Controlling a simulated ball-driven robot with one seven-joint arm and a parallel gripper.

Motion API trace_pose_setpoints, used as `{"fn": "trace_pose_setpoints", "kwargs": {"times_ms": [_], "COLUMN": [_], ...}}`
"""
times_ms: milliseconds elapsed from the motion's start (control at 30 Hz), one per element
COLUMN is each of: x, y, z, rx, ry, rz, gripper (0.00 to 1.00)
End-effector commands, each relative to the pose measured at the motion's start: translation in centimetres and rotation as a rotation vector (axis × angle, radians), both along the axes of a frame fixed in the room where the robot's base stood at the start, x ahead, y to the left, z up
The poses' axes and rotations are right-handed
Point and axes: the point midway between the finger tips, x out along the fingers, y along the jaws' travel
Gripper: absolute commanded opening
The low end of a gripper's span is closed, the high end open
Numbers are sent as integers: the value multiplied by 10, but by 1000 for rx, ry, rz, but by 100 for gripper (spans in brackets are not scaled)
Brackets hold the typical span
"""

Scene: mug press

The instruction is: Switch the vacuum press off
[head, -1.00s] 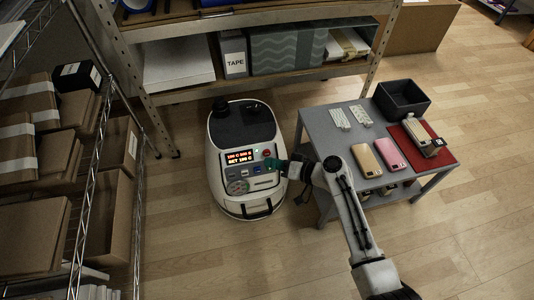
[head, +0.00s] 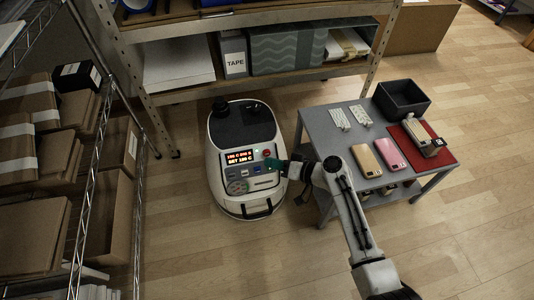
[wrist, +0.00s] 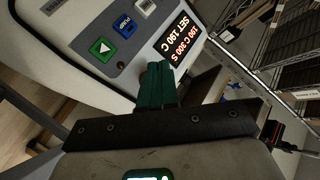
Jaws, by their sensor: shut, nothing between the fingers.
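The vacuum press (head: 243,124) is a white, rounded floor machine with a dark top. Its sloping panel has a lit display (head: 240,157), a red button (head: 267,153) near the right edge, and further buttons. In the wrist view the display (wrist: 182,36) reads 190 C, 300 S, SET 190 C. A green triangle button (wrist: 101,49) and a blue PUMP button (wrist: 124,25) are also there. My gripper (head: 270,164), with green fingers, is shut and empty at the panel's right side, just below the red button. In the wrist view the fingertips (wrist: 154,68) are beside the display; contact is unclear.
A grey table (head: 318,128) stands right of the press, under my arm, with phone cases, a red mat (head: 441,157) and a dark bin (head: 402,97). A shelf (head: 180,95) stands behind, and a wire rack with boxes (head: 38,232) at left. Floor in front is clear.

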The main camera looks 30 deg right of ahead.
Motion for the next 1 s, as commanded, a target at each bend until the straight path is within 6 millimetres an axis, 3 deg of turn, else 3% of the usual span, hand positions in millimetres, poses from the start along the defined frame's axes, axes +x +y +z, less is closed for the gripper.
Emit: {"fn": "trace_pose_setpoints", "kwargs": {"times_ms": [1000], "x": [9], "y": [-3], "z": [-2], "rx": [0], "ry": [0], "rz": [0], "gripper": [0]}}
